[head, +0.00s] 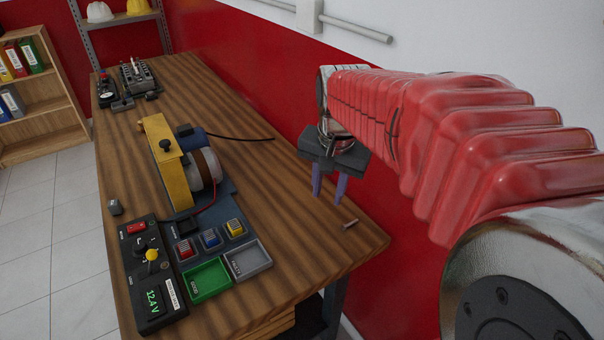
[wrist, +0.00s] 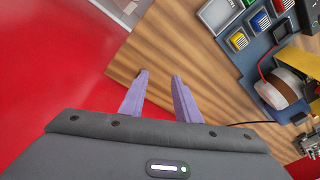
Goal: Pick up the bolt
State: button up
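The bolt (head: 350,224) is small and pinkish-grey. It lies on its side on the wooden bench near the right front corner in the head view. My gripper (head: 328,197) is above the bench's right edge, behind and left of the bolt, with its purple fingers pointing down. The fingers are apart with nothing between them. In the wrist view my gripper (wrist: 159,78) also shows a clear gap between the fingertips, with bare wood beyond. I cannot make out the bolt in the wrist view.
The bench (head: 270,180) is clear around the bolt. To its left stand a grey tray (head: 249,262), a green tray (head: 207,281), a control box (head: 152,275) and a yellow-framed motor trainer (head: 165,165). A red wall (head: 262,75) runs along the bench's far side.

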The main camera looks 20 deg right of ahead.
jog(key=w+d+f+m+g, duration=0.1)
jog(key=w+d+f+m, duration=0.1)
jog(key=d, duration=0.3)
jog(key=w+d+f+m+g, duration=0.1)
jog(key=w+d+f+m, duration=0.2)
jog(key=d, duration=0.3)
jog(key=shift+f+m+y, duration=0.3)
jog(key=shift+f+m, duration=0.1)
jog(key=shift+m, duration=0.3)
send_over(349, 223)
jog(key=shift+s+f, duration=0.15)
jog(key=shift+f, duration=4.15)
jog(key=shift+f, duration=2.65)
jog(key=shift+c, duration=0.2)
grip_shut()
